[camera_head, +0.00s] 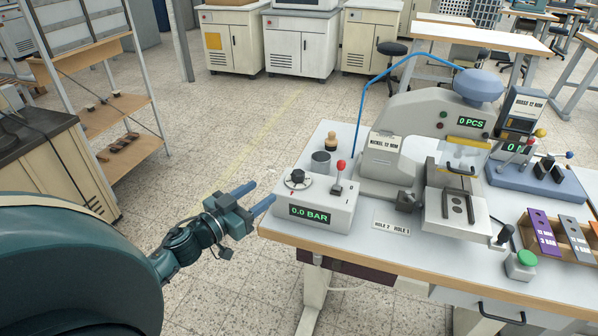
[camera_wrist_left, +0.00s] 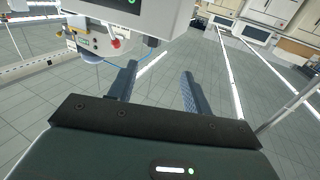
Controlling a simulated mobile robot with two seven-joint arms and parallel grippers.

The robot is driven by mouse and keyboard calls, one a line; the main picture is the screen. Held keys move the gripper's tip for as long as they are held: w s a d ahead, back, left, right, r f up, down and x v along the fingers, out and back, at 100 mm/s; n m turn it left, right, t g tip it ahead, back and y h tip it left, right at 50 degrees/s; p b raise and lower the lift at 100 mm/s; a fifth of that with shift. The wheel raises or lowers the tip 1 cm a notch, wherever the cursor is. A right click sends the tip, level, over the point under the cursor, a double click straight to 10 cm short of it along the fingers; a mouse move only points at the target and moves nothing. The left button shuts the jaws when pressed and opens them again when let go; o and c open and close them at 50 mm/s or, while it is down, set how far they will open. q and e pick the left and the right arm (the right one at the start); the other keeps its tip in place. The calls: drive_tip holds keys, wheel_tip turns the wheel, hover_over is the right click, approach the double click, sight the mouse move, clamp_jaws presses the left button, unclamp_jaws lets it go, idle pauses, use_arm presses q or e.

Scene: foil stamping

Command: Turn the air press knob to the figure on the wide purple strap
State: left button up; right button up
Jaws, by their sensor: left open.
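The air press knob (camera_head: 297,177) is a black dial on top of a light grey box (camera_head: 339,209) at the left edge of the table. The box's green display reads 0.0 BAR. A wide purple strap (camera_head: 541,233) stands at the right of the table with white print; it seems to read 3 BAR, but the print is small. My left gripper (camera_head: 257,196) is open and empty, in the air just left of the box, apart from the knob. Its two fingers also show in the left wrist view (camera_wrist_left: 158,80). My right gripper is not in view.
A red-tipped lever (camera_head: 340,166) stands on the box beside the knob. A dark cup (camera_head: 320,163) and a wooden-handled tool (camera_head: 331,142) are behind it. The press (camera_head: 420,115) fills the table's middle. Floor left of the table is clear.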

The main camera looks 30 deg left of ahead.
sight(293, 175)
use_arm(q)
drive_tip(key=w+d, duration=0.1)
drive_tip(key=w, duration=0.3)
drive_tip(key=w+d+h, duration=0.1)
drive_tip(key=w, duration=0.2)
drive_tip(key=w+d+m+h, duration=0.1)
drive_tip(key=w, duration=0.3)
drive_tip(key=shift+w+d+r, duration=0.1)
drive_tip(key=shift+w+d, duration=0.05)
drive_tip(key=shift+w, duration=0.15)
drive_tip(key=shift+w+d, duration=0.15)
drive_tip(key=shift+w, duration=0.25)
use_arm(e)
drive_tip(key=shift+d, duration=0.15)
use_arm(q)
drive_tip(key=shift+c, duration=0.4)
drive_tip(key=c, duration=0.9)
drive_tip(key=shift+g+h, duration=0.3)
